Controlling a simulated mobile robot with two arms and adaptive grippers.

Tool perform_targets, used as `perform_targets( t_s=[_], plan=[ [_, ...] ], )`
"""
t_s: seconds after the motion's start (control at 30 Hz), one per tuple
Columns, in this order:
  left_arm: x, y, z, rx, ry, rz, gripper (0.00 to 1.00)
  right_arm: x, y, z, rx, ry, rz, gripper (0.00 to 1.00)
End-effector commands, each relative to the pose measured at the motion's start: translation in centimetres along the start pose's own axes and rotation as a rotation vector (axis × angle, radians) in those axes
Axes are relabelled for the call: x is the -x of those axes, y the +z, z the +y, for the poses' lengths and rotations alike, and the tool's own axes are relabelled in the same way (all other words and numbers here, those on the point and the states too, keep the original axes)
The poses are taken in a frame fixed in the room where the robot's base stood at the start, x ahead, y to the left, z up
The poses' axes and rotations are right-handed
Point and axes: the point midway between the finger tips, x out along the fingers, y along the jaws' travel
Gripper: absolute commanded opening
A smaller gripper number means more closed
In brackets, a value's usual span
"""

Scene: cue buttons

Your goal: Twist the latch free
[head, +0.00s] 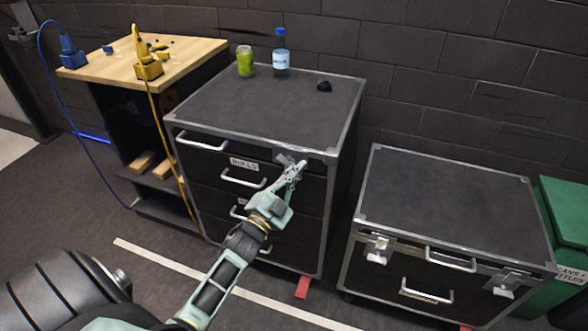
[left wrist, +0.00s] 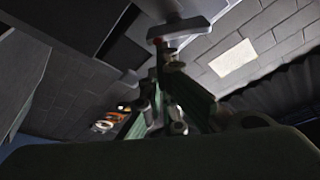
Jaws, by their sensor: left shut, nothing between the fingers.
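A metal latch (head: 284,159) sits at the upper right front of the dark drawer cabinet (head: 270,105), beside the top drawer. My left gripper (head: 297,165) is at this latch with its fingers closed and nothing between them; it partly covers the latch. In the left wrist view the fingertips (left wrist: 162,45) are right at a light metal plate (left wrist: 180,28), probably the latch; whether they touch it I cannot tell. My right gripper is not in view.
A lower case (head: 455,200) with two latches (head: 379,250) (head: 505,284) is at right. A wooden-topped bench (head: 130,68) with cables is at left.

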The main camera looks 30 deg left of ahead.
Motion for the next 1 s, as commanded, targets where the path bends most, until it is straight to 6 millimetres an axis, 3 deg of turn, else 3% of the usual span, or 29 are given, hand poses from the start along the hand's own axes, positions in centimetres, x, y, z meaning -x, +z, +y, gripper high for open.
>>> perform_targets(
  t_s=[0.6,1.0],
  plan=[
    [0.6,1.7,1.5,-0.550,0.193,-0.002,0.00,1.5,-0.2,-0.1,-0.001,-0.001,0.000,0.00],
    [0.9,2.8,1.8,-0.790,0.277,-0.002,0.00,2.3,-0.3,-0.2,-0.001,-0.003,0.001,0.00]
  ],
)
